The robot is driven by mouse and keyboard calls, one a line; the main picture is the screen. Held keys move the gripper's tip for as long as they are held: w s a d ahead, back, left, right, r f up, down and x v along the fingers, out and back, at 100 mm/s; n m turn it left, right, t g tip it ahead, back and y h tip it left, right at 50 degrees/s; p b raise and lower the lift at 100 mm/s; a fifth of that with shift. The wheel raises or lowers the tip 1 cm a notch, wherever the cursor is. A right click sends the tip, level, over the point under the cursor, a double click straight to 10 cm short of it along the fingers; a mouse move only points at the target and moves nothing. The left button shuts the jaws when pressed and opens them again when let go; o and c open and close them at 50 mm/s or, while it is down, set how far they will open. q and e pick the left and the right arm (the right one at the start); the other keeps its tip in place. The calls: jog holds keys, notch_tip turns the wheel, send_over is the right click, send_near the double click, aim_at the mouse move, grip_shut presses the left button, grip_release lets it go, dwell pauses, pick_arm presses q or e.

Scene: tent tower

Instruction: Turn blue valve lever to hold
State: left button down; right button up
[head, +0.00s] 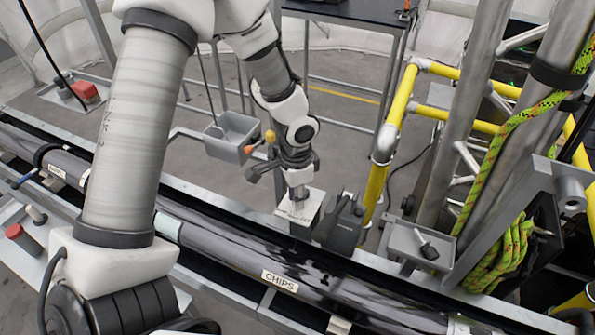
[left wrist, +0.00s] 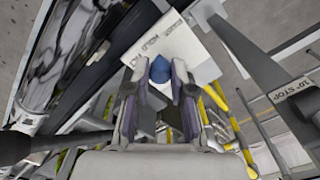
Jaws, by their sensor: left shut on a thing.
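My left gripper (head: 298,192) reaches down onto a pale labelled block (head: 312,205) beside the dark CHIPS pipe. In the left wrist view, the left gripper (left wrist: 160,78) is shut on the blue valve lever (left wrist: 160,69), whose rounded blue end shows between the fingertips. The same white block (left wrist: 185,45) lies behind the lever and carries dark lettering, too blurred to read fully. In the head view the gripper hides the lever, so I cannot tell its exact angle. My right gripper is in neither view.
The long dark pipe (head: 235,248) runs diagonally below the gripper. A dark block (head: 343,225) stands just right of the white block. Yellow railing (head: 376,185) rises close behind it. A grey box (head: 231,137) is at upper left. A bar marked STOP (left wrist: 290,90) lies right.

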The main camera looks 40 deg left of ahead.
pick_arm(q)
jog(key=shift+f, duration=0.1)
jog(key=c, duration=1)
grip_release()
jog(key=shift+w, duration=0.1)
notch_tip(320, 180, up, 12)
jog(key=shift+f, duration=0.1)
jog(key=shift+w+a, duration=0.1)
